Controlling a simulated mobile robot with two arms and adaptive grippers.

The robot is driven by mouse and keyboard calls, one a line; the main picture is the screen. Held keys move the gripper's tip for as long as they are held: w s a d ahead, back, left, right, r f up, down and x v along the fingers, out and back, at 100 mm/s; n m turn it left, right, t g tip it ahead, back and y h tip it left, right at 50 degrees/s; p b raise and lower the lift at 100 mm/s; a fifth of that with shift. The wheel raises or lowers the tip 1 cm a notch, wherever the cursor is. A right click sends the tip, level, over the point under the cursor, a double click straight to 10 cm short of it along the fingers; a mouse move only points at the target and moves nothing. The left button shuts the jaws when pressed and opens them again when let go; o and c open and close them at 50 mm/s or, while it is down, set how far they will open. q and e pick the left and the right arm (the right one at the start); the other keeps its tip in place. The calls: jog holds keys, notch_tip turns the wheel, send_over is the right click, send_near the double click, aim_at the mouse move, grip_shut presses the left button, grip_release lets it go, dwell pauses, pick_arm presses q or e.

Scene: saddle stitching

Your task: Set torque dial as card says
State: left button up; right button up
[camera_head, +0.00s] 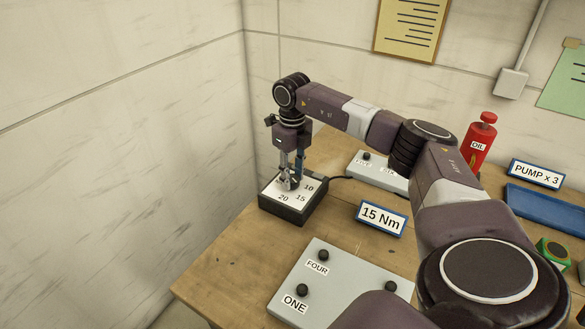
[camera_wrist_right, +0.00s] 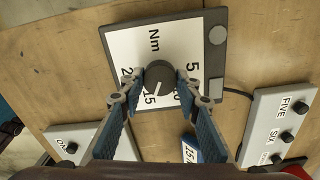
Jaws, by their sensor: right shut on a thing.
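The torque dial's box (camera_head: 285,212) has a dark body and a white face printed 10, 15 and 20; it sits at the table's left side. In the right wrist view, its dark round knob (camera_wrist_right: 160,76) has a white pointer line that appears to face the 15. My right gripper (camera_head: 289,181) reaches down from above, its two fingers (camera_wrist_right: 163,84) shut on opposite sides of the knob. The card (camera_head: 381,218) reads "15 Nm" and stands right of the box; it is partly hidden in the wrist view (camera_wrist_right: 190,149). My left gripper is out of view.
A grey panel (camera_head: 330,270) with dark knobs, marked ONE and FOUR, lies in front. Another grey panel (camera_head: 375,173) is behind my right arm. A red OIL bottle (camera_head: 478,145), a "PUMP x 3" card (camera_head: 536,174) and a blue tray (camera_head: 545,208) are at right. A wall borders the left.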

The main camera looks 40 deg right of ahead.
aim_at(293, 178)
jog(key=shift+w+d+r+m, duration=0.1)
jog(key=shift+r+m, duration=0.05)
jog(key=shift+m, duration=0.25)
jog(key=o, duration=1.2)
jog(key=shift+c, duration=0.2)
notch_tip(293, 178, up, 12)
